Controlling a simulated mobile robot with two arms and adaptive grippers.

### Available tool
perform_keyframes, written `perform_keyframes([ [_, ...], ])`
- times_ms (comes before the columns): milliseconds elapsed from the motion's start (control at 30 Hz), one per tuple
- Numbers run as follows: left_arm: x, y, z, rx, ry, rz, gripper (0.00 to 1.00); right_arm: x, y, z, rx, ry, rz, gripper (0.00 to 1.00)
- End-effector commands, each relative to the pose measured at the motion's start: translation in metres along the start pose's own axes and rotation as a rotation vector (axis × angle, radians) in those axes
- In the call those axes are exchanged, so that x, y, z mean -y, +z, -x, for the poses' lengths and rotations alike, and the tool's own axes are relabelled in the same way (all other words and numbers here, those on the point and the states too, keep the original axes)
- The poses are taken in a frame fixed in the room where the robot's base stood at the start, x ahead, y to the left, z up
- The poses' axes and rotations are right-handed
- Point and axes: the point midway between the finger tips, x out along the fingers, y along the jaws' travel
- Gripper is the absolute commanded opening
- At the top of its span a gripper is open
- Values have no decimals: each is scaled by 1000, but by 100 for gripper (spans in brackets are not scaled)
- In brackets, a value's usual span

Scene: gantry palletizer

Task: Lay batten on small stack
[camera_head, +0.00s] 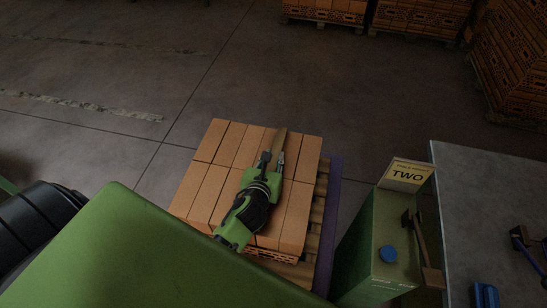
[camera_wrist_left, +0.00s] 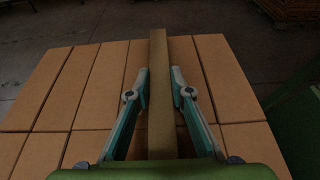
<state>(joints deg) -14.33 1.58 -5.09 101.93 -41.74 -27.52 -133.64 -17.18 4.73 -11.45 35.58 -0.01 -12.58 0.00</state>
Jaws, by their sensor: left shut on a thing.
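The batten (camera_head: 281,139) is a narrow brown wooden strip. It also shows in the left wrist view (camera_wrist_left: 159,60), running lengthwise away from the camera. My left gripper (camera_head: 272,159) is shut on the batten, with one finger on each side of it in the left wrist view (camera_wrist_left: 159,80). The small stack (camera_head: 207,178) is a block of orange-brown bricks on a wooden pallet. The gripper and batten are over the stack's top, right of its middle. I cannot tell whether the batten touches the bricks. The batten's near end is hidden by the gripper. My right gripper is not in view.
A green cabinet (camera_head: 378,245) with a yellow "TWO" sign (camera_head: 407,174) stands right of the stack. A grey table (camera_head: 480,200) with tools is at the far right. Larger brick stacks (camera_head: 420,17) stand at the back right. The floor beyond the stack is clear.

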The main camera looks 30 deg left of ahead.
Motion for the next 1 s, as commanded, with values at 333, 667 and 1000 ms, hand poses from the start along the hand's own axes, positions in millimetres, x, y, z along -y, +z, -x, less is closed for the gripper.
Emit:
perform_keyframes([
  [333, 0, 0, 0, 0, 0, 0, 37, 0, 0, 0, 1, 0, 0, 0],
  [667, 0, 0, 31, -2, -1, -1, 37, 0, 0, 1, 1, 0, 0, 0],
  [1000, 0, -1, 100, -3, 0, 0, 37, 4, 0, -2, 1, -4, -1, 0],
])
